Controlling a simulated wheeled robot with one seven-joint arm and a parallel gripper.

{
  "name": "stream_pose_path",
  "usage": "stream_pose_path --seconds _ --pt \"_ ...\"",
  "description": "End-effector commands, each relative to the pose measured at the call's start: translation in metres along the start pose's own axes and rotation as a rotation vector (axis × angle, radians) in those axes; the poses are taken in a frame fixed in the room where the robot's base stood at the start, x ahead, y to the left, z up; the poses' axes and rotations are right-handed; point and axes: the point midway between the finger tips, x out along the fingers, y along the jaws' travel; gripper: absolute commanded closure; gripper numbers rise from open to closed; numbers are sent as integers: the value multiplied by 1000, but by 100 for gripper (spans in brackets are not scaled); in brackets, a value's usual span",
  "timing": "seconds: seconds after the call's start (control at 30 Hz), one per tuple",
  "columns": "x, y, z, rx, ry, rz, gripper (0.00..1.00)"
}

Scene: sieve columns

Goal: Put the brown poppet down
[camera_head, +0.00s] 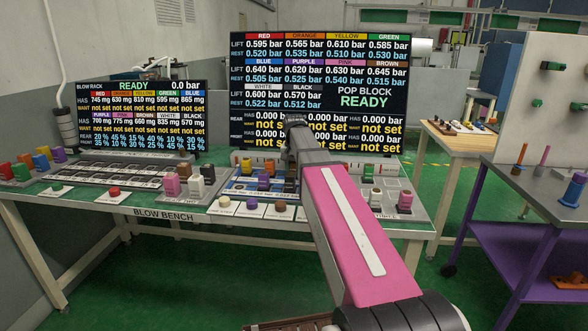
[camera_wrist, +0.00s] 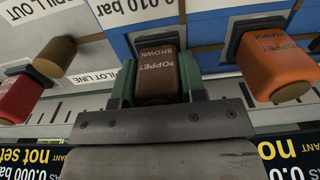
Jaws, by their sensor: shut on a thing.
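The brown poppet (camera_wrist: 156,78), a brown block lettered "POPPET BROWN", sits between the green fingers of my gripper (camera_wrist: 156,88) in the wrist view. The gripper is shut on it. A grey holder on a blue-faced block shows right behind the poppet; I cannot tell whether the poppet touches it. In the head view my arm covers the gripper and the brown poppet, over the back of the blow bench (camera_head: 163,214).
An orange poppet (camera_wrist: 275,62) is close on the right, and a red piece (camera_wrist: 20,97) and a brown cylinder (camera_wrist: 55,55) are on the left. Display screens (camera_head: 320,90) stand behind the bench. Several coloured blocks crowd the bench. A purple cart (camera_head: 510,225) stands at right.

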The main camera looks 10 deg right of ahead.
Motion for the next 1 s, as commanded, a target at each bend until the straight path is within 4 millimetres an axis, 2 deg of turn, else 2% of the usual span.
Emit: stream_pose_path --seconds 0.23,0.27,0.3,0.33,0.7,0.87,1.0 --pt "3 0 0 0 -1 0 89" --pt "3 0 0 0 -1 0 52" --pt "2 0 0 0 -1 0 39" --pt "2 0 0 0 -1 0 36" --pt "-3 0 0 0 0 0 36" --pt "-21 0 -1 0 1 0 36" --pt "-46 0 -1 0 1 -1 36"
